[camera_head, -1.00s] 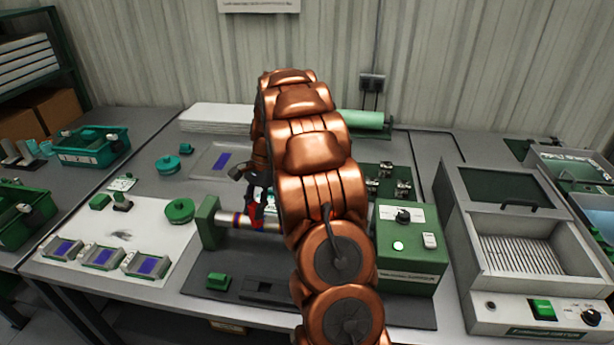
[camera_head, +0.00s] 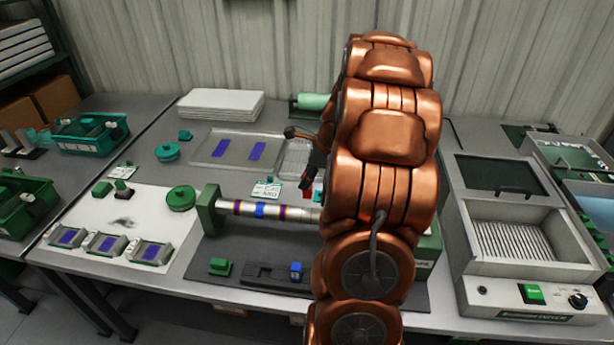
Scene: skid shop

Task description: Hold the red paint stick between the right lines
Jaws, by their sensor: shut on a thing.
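A silver shaft (camera_head: 248,209) lies horizontally, its left end in a green block (camera_head: 207,211). Thin purple and orange lines (camera_head: 282,213) ring it on its right part and more ring its left part, with a wide blue band (camera_head: 260,210) between them. The shaft's right end is hidden behind my arm. My gripper (camera_head: 308,187) is above and behind the right part of the shaft, partly covered by my arm. It is shut on a small red piece, apparently the red paint stick (camera_head: 307,190). Its tip looks apart from the visible lines.
A dark holder (camera_head: 262,278) with a blue stick (camera_head: 296,270) and a green block (camera_head: 220,267) lie in front of the shaft. A tray with two purple plates (camera_head: 222,149) and a small label card (camera_head: 266,190) are behind. A grey machine (camera_head: 520,235) stands right.

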